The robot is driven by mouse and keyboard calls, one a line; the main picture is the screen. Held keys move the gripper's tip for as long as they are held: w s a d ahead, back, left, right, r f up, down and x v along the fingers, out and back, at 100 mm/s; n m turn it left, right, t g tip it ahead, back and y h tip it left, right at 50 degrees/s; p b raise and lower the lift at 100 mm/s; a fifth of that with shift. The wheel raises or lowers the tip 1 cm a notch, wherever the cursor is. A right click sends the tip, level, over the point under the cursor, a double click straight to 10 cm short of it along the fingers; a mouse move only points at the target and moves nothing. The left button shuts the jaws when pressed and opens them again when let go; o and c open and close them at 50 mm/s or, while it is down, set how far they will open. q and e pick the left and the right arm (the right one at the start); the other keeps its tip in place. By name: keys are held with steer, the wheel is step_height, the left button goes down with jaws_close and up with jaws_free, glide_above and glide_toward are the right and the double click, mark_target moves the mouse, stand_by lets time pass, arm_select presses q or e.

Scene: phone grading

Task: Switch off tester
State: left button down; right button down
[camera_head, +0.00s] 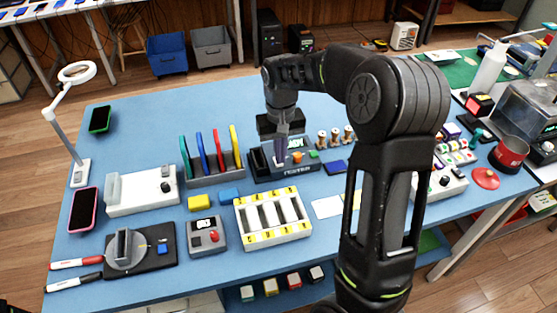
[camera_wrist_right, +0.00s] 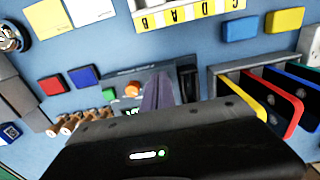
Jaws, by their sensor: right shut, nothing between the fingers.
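The tester (camera_head: 300,168) is a dark box with a lit green display, standing at the middle of the blue table behind the white lettered tray. It carries an orange button (camera_head: 297,156) and a green button (camera_head: 313,154) on its right part. In the right wrist view the tester (camera_wrist_right: 150,74) is partly hidden by my fingers, with its orange button (camera_wrist_right: 132,90) and green button (camera_wrist_right: 109,95) beside them. My right gripper (camera_head: 280,160) is shut, empty and pointing down over the tester, left of the orange button. I cannot tell whether the fingertips touch it. My left gripper is not in view.
A rack of coloured phones (camera_head: 214,170) stands left of the tester. The white lettered tray (camera_head: 272,236) is in front, with yellow and blue blocks nearby. Several small brown-and-white cylinders (camera_head: 334,136) stand to its right. My right arm covers part of the table's right side.

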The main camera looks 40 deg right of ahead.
steer(key=shift+f+b, duration=0.7)
steer(key=shift+f, duration=0.35)
stand_by(0.7)
steer(key=shift+r, duration=0.1)
step_height(320, 180, up, 7)
steer(key=p, duration=0.5)
steer(key=shift+p, duration=0.3)
stand_by(0.4)
